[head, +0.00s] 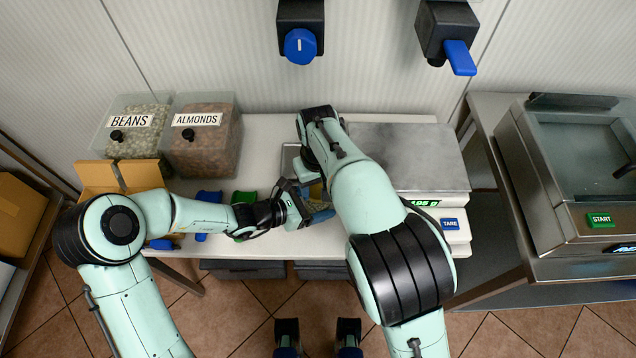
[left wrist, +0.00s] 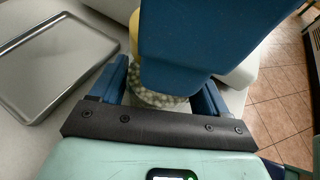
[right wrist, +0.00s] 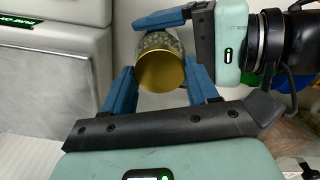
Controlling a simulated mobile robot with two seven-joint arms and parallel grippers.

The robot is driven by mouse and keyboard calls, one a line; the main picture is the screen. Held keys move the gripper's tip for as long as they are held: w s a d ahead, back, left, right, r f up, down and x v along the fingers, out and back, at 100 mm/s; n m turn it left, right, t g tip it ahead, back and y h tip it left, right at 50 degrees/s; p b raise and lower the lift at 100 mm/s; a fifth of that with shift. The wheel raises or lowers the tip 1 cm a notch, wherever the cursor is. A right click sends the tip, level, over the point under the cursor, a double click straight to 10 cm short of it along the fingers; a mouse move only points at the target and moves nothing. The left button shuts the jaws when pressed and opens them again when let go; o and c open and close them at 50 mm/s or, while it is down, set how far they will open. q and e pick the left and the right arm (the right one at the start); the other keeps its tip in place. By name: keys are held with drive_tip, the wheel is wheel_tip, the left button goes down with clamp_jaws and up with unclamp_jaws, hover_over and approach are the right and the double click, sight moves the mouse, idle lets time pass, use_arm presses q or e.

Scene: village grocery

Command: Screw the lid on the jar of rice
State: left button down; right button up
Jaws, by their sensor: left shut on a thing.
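The jar (right wrist: 160,40) is clear with pale grains inside, and it shows partly in the left wrist view (left wrist: 155,98). The gold lid (right wrist: 160,71) sits over its mouth; how tightly it sits cannot be told. My left gripper (head: 306,204) is shut on the jar from the side; one of its fingers shows across the jar in the right wrist view. My right gripper (right wrist: 160,85) is over the lid with its fingers apart, one on each side of it. In the head view my right arm hides most of the jar and lid.
A metal tray (left wrist: 50,62) lies on the white counter (head: 262,130) beside the jar. A scale (head: 405,150) stands to the right, and bins of beans (head: 140,140) and almonds (head: 203,155) at the left. A steel machine (head: 570,170) is far right. Dispensers (head: 300,20) hang above.

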drive_tip(key=shift+m, duration=0.9)
drive_tip(key=shift+c, duration=0.3)
drive_tip(key=o, duration=1.2)
drive_tip(key=shift+c, duration=0.2)
drive_tip(key=shift+r, duration=2.25)
drive_tip(key=shift+c, duration=0.4)
wheel_tip(320, 180, up, 4)
drive_tip(key=shift+f+n, duration=0.25)
drive_tip(key=shift+n, duration=0.65)
